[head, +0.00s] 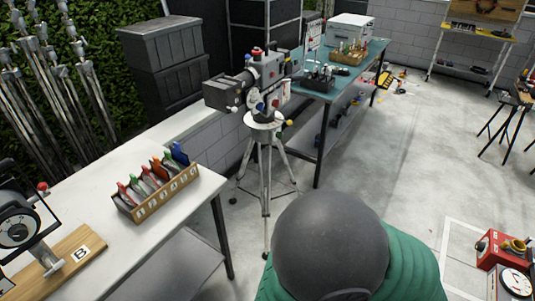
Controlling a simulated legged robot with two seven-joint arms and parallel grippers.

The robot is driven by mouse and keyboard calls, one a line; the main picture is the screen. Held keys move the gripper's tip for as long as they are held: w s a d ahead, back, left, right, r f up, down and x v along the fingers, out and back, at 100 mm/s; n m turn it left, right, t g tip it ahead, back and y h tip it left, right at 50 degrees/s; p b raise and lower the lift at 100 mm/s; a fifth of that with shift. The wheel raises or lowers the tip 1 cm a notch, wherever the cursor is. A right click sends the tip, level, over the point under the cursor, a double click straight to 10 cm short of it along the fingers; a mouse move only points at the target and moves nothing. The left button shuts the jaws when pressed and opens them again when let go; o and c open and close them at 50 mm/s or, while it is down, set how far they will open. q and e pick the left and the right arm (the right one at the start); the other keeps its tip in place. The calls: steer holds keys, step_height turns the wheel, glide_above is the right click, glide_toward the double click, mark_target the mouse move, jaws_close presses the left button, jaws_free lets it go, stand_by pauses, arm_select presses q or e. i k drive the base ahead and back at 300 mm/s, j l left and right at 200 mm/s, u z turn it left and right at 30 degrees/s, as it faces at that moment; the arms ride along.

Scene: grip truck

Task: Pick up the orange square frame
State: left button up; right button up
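I cannot make out an orange square frame in the head view. Small yellow and orange items (390,80) lie on the floor at the back, too small to tell apart. Neither of my grippers shows in the head view.
A white table (95,190) at left holds a wooden box (155,200) of coloured-handled tools. A film camera (262,80) stands on a tripod. A teal table (335,90) stands behind. A grey dome over green (330,245) fills the bottom middle. Open floor (385,165) lies right.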

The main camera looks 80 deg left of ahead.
mark_target(158, 169)
steer(key=u, duration=3.6)
